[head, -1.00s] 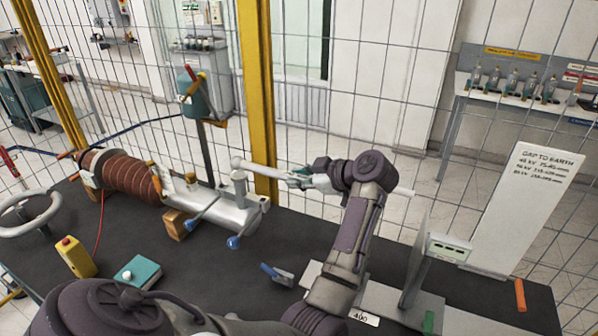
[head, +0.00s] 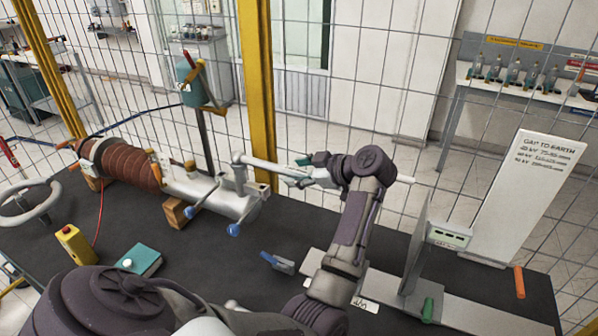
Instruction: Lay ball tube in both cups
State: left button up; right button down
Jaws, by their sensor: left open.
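The pale ball tube (head: 262,163) lies near level, its left end at the top of a short grey post (head: 240,178) on the silver end of the brown bushing. That end covers whatever cup is there, and I cannot tell whether it rests or hovers. My left gripper (head: 298,174) is open around or beside the tube's middle, pointing left. A pale rod end (head: 404,179) sticks out right of my wrist and looks like the tube's other end. I cannot make out a second cup. My right gripper is not in view.
The brown ribbed bushing (head: 128,164) lies along the dark table's back left. Blue-tipped handles (head: 233,229) hang at its silver end. A yellow box (head: 76,244), a teal book (head: 138,260) and an upright grey panel (head: 415,245) stand around. Wire mesh and a yellow pillar (head: 256,90) are behind.

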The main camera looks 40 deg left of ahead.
aim_at(299, 173)
pick_arm(q)
notch_tip(299, 173, up, 10)
dwell(0.6)
jog(key=shift+f, duration=0.1)
dwell(0.5)
